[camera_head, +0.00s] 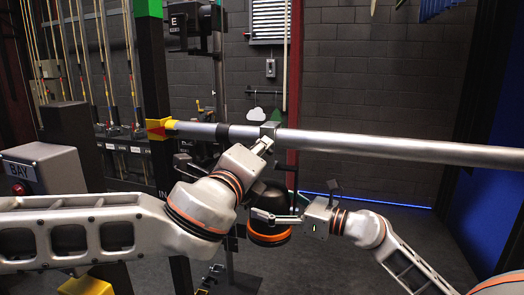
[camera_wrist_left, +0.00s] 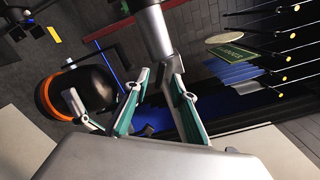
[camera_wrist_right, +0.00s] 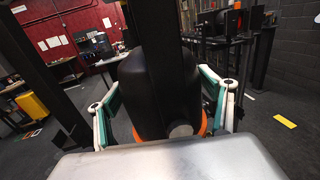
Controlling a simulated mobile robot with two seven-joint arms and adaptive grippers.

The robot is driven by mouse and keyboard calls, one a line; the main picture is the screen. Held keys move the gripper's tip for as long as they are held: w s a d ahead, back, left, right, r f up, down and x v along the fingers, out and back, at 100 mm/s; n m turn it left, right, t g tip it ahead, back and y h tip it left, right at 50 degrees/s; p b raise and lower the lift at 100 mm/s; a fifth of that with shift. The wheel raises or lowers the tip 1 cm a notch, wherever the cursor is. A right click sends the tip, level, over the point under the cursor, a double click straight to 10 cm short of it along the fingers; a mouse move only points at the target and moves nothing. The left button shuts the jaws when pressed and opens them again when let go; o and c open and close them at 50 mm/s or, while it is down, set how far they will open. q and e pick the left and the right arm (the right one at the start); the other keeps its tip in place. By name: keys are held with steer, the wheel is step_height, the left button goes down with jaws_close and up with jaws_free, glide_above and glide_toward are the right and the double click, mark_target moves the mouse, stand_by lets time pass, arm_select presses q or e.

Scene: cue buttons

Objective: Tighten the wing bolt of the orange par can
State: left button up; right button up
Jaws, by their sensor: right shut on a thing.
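The orange par can (camera_head: 268,232) hangs below the long metal pipe (camera_head: 380,148), with a black body and an orange rim. My left gripper (camera_head: 264,146) is up at the pipe beside the clamp. In the left wrist view its fingers (camera_wrist_left: 158,72) are apart, with the pipe just beyond their tips. I cannot make out the wing bolt.
A grey box marked BAY (camera_head: 45,170) stands at the left. A black post (camera_head: 152,95) with a green top rises behind my left arm. The floor at the right is clear up to a blue panel (camera_head: 495,190).

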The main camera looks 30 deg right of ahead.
arm_select(q)
steer(key=shift+x, duration=1.05)
jaws_close()
steer(key=shift+m, duration=0.3)
steer(key=m, duration=1.3)
steer(key=shift+f, duration=0.1)
jaws_free()
